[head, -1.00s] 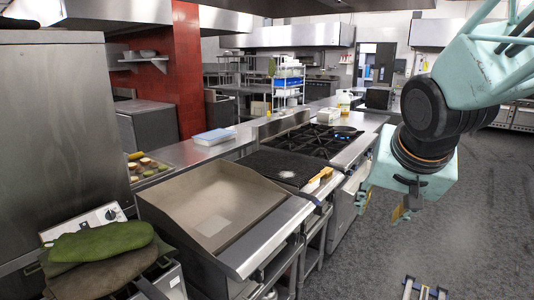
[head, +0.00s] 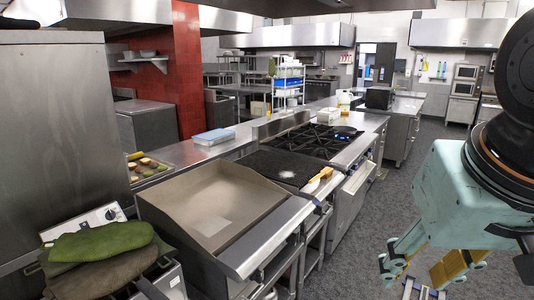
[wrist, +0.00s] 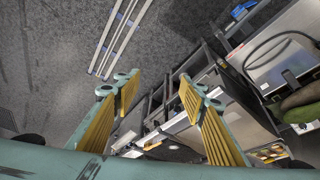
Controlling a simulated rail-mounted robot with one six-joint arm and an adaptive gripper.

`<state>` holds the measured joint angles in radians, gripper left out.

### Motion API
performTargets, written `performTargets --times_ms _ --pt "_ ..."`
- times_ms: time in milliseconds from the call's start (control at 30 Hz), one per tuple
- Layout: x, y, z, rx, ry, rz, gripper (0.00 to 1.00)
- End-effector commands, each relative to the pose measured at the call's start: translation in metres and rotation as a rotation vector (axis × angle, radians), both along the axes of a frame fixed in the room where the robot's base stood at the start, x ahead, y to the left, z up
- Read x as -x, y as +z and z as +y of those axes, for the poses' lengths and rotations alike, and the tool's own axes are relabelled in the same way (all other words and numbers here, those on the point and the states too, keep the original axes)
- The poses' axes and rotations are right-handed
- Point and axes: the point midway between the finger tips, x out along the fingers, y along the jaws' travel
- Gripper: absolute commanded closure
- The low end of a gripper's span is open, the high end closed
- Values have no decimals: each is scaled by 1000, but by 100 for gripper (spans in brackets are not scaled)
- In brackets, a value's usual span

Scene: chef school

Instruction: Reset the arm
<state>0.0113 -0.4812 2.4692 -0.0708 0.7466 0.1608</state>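My gripper (head: 432,270) hangs at the lower right of the head view, over the open floor and clear of the counters. In the wrist view my gripper (wrist: 160,105) shows two teal fingers with yellow pads standing wide apart. My wrist fills the right edge of the head view, and the upper arm is out of sight.
A flat griddle (head: 210,205), a black grill (head: 270,168) and a gas range (head: 318,140) line the counter at left and centre. Floor rails (head: 424,290) show at the bottom. The grey floor (head: 400,200) is free.

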Motion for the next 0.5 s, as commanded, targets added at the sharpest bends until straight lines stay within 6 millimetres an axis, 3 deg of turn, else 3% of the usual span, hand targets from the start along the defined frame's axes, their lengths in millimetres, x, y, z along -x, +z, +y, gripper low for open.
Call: performTargets --times_ms 200,500 --pt "45 0 11 0 71 36 62" --pt "76 -3 19 -3 127 67 62"
